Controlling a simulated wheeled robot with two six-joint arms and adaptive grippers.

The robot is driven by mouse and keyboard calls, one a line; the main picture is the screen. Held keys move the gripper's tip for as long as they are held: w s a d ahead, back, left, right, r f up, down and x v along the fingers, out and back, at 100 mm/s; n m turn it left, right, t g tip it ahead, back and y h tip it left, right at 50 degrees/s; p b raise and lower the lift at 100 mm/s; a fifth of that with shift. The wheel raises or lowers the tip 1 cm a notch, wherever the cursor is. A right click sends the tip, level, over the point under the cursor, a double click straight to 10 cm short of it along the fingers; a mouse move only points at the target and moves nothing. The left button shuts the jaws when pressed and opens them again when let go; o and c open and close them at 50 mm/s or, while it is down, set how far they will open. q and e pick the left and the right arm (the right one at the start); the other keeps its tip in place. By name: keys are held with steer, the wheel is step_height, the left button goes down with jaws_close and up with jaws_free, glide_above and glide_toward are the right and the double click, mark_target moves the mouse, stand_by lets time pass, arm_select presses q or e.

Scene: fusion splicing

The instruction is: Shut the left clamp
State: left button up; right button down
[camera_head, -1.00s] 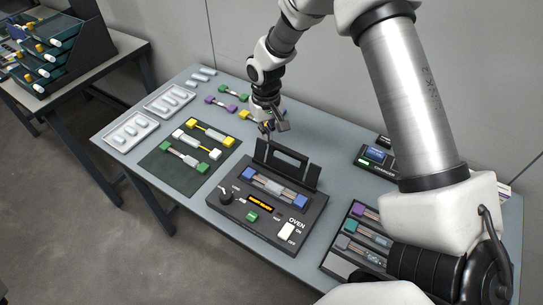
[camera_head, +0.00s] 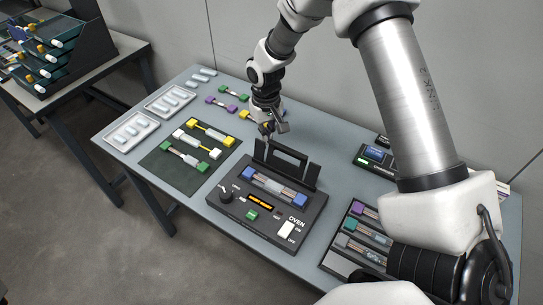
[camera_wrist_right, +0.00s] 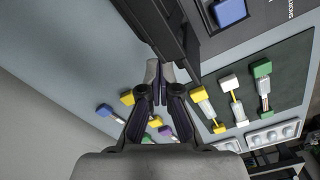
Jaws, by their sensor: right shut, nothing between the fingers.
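The dark oven (camera_head: 252,222) stands on the grey table. A splice with blue end blocks (camera_head: 275,186) lies in its top groove. A raised black lid frame (camera_head: 287,158) stands at the oven's back, with an upright dark piece at its left end (camera_head: 260,150) and another at its right end (camera_head: 313,177); I take the left piece as the left clamp, standing up. My right gripper (camera_head: 267,134) is shut and empty, just behind this left piece; contact cannot be told. In the right wrist view the fingers (camera_wrist_right: 159,74) are together beside the dark frame (camera_wrist_right: 165,35).
A dark green mat (camera_head: 165,175) with several splices lies left of the oven. White trays (camera_head: 131,131) are at the table's left end. A dark holder (camera_head: 340,262) with coloured splices is at the right. Coloured splices lie behind the mat near my gripper.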

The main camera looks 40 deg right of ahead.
mark_target(257, 166)
stand_by(0.4)
steer(key=shift+f, duration=0.8)
steer(key=shift+s+a, duration=0.45)
steer(key=shift+a, duration=0.45)
steer(key=shift+s+a, duration=0.3)
steer(key=shift+a, duration=0.55)
steer(key=shift+s+a, duration=0.35)
steer(key=shift+a, duration=0.45)
steer(key=r+p, duration=0.4)
steer(key=d+r+p, duration=0.1)
steer(key=r+p, duration=0.2)
steer(key=shift+w+d+r, duration=0.1)
steer(key=shift+w, duration=0.15)
